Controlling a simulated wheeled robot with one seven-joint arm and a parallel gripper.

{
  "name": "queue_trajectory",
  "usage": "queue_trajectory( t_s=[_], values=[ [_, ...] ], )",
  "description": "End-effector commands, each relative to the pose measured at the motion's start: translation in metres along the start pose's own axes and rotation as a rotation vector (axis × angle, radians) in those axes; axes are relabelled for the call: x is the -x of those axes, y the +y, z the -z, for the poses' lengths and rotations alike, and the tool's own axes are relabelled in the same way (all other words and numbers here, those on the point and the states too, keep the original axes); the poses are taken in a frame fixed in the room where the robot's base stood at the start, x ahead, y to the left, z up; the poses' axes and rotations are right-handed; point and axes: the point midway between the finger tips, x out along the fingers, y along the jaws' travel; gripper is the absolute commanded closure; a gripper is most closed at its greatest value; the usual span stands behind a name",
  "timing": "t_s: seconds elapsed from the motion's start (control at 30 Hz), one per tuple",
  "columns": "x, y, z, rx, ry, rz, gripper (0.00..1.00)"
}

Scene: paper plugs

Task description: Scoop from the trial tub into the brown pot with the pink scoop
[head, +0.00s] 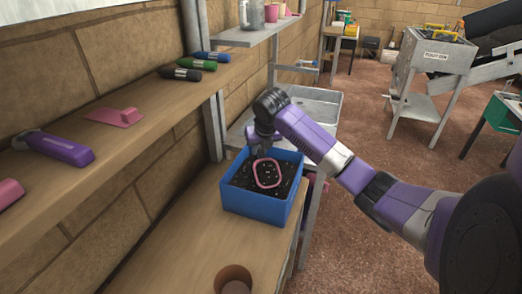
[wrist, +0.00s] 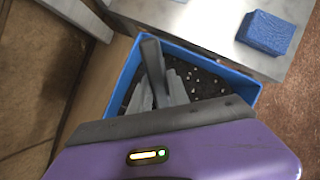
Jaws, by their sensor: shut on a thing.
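A blue tub (head: 252,207) of dark, pale-flecked soil stands on the wooden bench; I take it as the trial tub, though no label shows. The pink scoop (head: 279,184) shows as a rounded rim at the tub's soil, with dark soil inside the rim. I cannot tell how deep it sits. My gripper (head: 262,147) is over the tub's back part, shut on the scoop. In the wrist view, the gripper's grey fingers (wrist: 166,92) point into the tub (wrist: 119,92), and the pink rim is hidden. The brown pot (head: 233,272) stands at the front of the bench.
A blue block (wrist: 265,32) lies on the grey surface behind the tub. Bare bench lies between tub and pot.

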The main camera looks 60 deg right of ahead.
Motion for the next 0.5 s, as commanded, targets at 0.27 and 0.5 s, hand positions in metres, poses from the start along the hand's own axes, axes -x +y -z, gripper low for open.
queue_trajectory(
  t_s=[0.27, 0.5],
  values=[
    [0.021, 0.0, 0.01, -0.001, 0.0, -0.001, 1.0],
    [0.039, 0.001, -0.001, 0.0, 0.0, -0.002, 1.0]
  ],
)
